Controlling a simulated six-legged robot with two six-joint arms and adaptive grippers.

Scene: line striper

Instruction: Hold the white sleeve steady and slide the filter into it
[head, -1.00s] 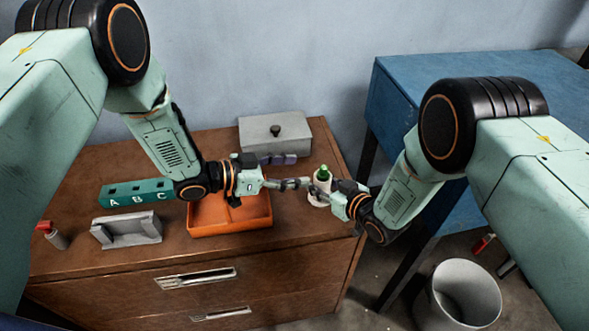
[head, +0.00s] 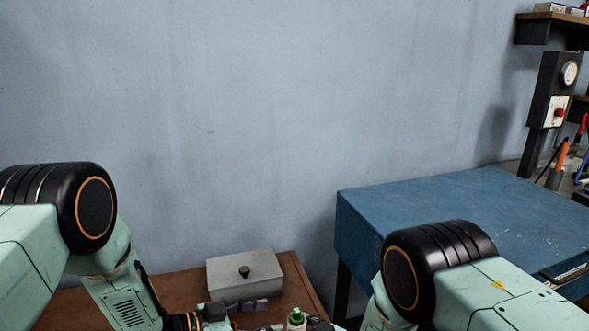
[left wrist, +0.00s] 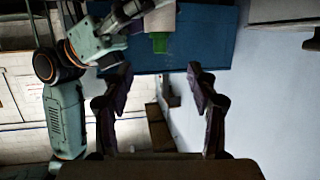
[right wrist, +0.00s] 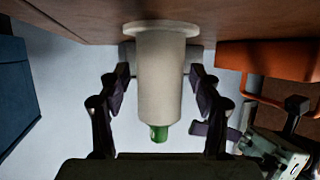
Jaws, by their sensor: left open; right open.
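The white sleeve (right wrist: 160,75) stands upright on its flanged base on the brown cabinet top; that view shows it upside down. A green piece (right wrist: 160,133) sticks out of its upper end; I cannot tell whether it is the filter's end. It also shows at the bottom of the head view (head: 297,317). My right gripper (right wrist: 160,82) is open, its fingers on either side of the sleeve with small gaps. My left gripper (left wrist: 161,82) is open and empty, facing the sleeve (left wrist: 159,20) and its green end, apart from them. In the head view the grippers are mostly cut off.
A grey lidded box (head: 245,275) stands behind on the brown cabinet (head: 180,285). An orange tray (right wrist: 265,58) shows in the right wrist view. A blue table (head: 430,215) stands at the right. The wall behind is bare.

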